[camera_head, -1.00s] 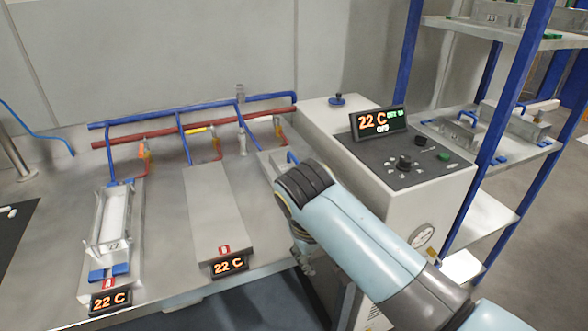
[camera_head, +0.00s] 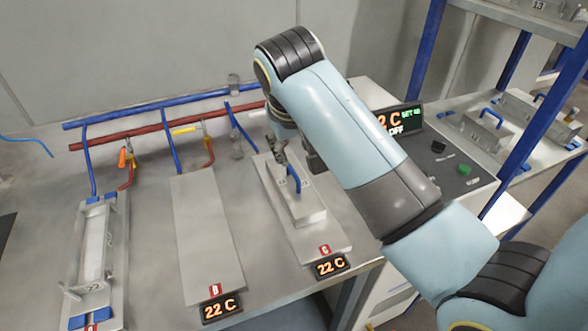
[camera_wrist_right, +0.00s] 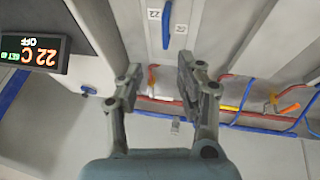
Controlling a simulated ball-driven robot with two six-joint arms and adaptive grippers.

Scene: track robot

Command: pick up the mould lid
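The mould lid (camera_head: 311,212) is a flat grey metal slab with an upright blue handle (camera_head: 294,178). It rests on the plate marked C in the head view. In the right wrist view the lid (camera_wrist_right: 187,42) is at the top, its blue handle (camera_wrist_right: 168,28) beyond the fingertips and a "22" tag beside it. My right gripper (camera_head: 279,152) is just behind the handle in the head view, partly hidden by my arm. The wrist view shows my right gripper (camera_wrist_right: 158,76) open, with nothing between its fingers. My left gripper is out of view.
An open mould tagged 22 (camera_head: 96,262) lies on the left plate. The middle plate B (camera_head: 205,235) is bare. Blue and red pipes (camera_head: 150,116) run behind the plates. A control box with a display (camera_head: 405,118) stands right, before a blue-framed shelf (camera_head: 535,95).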

